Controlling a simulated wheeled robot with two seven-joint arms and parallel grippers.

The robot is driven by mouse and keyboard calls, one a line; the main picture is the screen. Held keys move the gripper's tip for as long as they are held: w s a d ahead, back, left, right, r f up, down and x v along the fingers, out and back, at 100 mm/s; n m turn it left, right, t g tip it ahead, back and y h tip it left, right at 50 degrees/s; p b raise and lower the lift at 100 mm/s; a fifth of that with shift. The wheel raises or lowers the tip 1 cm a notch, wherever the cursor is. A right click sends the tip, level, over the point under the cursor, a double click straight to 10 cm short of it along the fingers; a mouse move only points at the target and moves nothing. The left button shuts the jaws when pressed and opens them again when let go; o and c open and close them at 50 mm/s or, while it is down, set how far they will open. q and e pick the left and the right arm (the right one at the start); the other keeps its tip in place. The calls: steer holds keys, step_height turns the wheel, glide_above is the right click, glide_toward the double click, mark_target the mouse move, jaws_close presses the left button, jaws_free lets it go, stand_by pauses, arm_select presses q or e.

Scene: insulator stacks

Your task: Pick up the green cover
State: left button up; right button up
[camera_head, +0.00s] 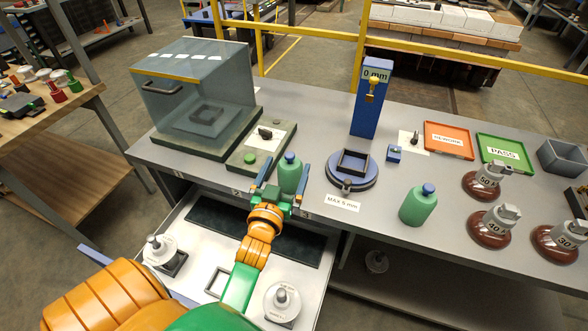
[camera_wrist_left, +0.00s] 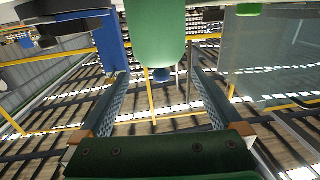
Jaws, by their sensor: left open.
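A green cover (camera_head: 290,175), bottle-shaped with a blue knob on top, stands upright near the bench's front edge in the head view. My left gripper (camera_head: 287,168) is open, with a finger on each side of this cover. A second similar green cover (camera_head: 419,206) stands further right on the bench. My right gripper is not in view.
A glass box (camera_head: 195,95) stands at the back left, beside a board with a green button (camera_head: 250,158). A round stand (camera_head: 351,168) and blue gauge post (camera_head: 368,105) are right of the near cover. Brown insulators (camera_head: 483,182) stand at the right. An open drawer (camera_head: 195,275) lies below.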

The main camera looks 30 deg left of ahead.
mark_target(287, 184)
arm_select(q)
step_height(287, 184, down, 6)
steer(key=b, duration=0.5)
steer(key=shift+r, duration=0.25)
steer(key=x, duration=0.7)
steer(key=shift+w+a+r, duration=0.1)
steer(key=shift+r, duration=0.05)
steer(key=shift+c, duration=0.6)
steer(key=c, duration=1)
